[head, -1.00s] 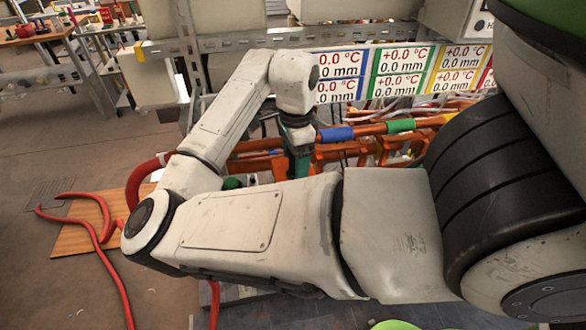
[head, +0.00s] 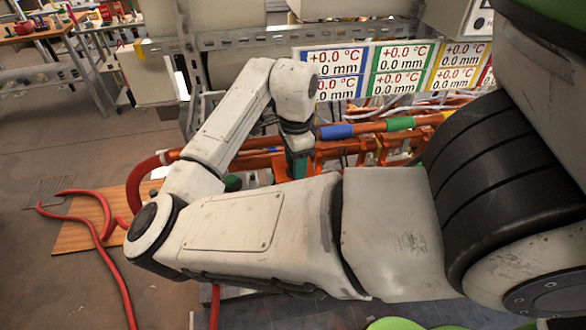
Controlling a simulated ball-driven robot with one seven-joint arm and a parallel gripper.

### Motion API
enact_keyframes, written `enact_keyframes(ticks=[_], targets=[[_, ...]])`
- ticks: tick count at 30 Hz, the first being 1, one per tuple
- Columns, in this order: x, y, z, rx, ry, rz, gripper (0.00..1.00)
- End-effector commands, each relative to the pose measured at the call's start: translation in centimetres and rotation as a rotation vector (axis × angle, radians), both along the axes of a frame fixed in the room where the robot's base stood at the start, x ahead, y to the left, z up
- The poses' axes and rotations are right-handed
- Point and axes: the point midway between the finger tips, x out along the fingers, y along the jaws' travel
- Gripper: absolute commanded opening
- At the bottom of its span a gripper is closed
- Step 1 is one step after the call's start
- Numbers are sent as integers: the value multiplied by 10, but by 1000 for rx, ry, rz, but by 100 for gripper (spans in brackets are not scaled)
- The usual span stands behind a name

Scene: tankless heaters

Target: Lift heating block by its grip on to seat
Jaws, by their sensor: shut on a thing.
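My gripper (head: 297,166) hangs at the end of my arm, pointing down among orange pipes and brackets. Its green and black fingers show only in part, and my forearm hides what lies below them. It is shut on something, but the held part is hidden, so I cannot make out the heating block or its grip. The seat cannot be told apart from the orange brackets (head: 385,146) behind and to the right of my gripper.
An orange pipe with blue and green bands (head: 337,132) runs behind my gripper. Display panels (head: 399,83) hang above it. A metal frame (head: 290,40) crosses the back. A red hose (head: 107,262) lies on the left floor, partly over a wooden board (head: 78,237).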

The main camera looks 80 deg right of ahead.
Motion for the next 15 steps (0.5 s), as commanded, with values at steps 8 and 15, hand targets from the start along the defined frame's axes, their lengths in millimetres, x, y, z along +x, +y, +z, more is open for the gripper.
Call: enact_keyframes(ticks=[8,15], targets=[[0,0,-1,1,-1,0,0],[0,0,0,-1,-1,0,0]])
